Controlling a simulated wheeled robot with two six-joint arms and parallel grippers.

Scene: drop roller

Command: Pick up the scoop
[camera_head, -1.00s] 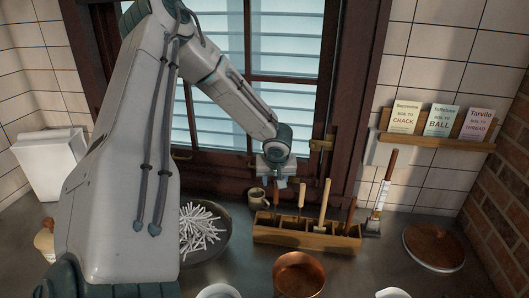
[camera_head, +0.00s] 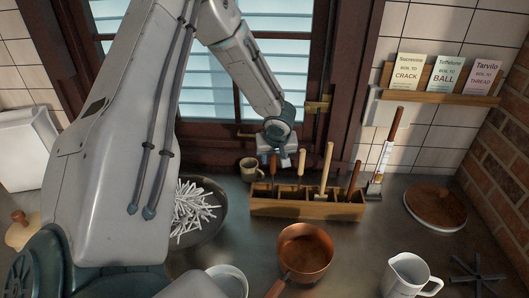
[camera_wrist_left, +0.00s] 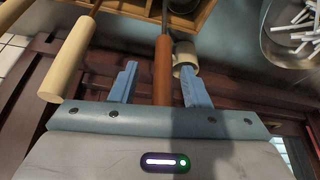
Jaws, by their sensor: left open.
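A wooden rack (camera_head: 300,209) on the counter holds several upright tools with wooden handles. Their lower ends are hidden in the rack, so I cannot tell which is the scoop. My left gripper (camera_head: 283,161) is over the rack's left end, pointing down. In the left wrist view my left gripper (camera_wrist_left: 159,85) is open, with a reddish-brown handle (camera_wrist_left: 162,62) between its fingers, not visibly gripped. This looks like the leftmost handle (camera_head: 273,168) in the head view. A pale handle (camera_wrist_left: 68,62) stands beside the gripper. My right gripper is not in view.
A pan of white sticks (camera_head: 193,212) is further left. A copper pot (camera_head: 305,252), a white jug (camera_head: 408,275) and a copper lid (camera_head: 435,207) stand in front and right. The window is behind.

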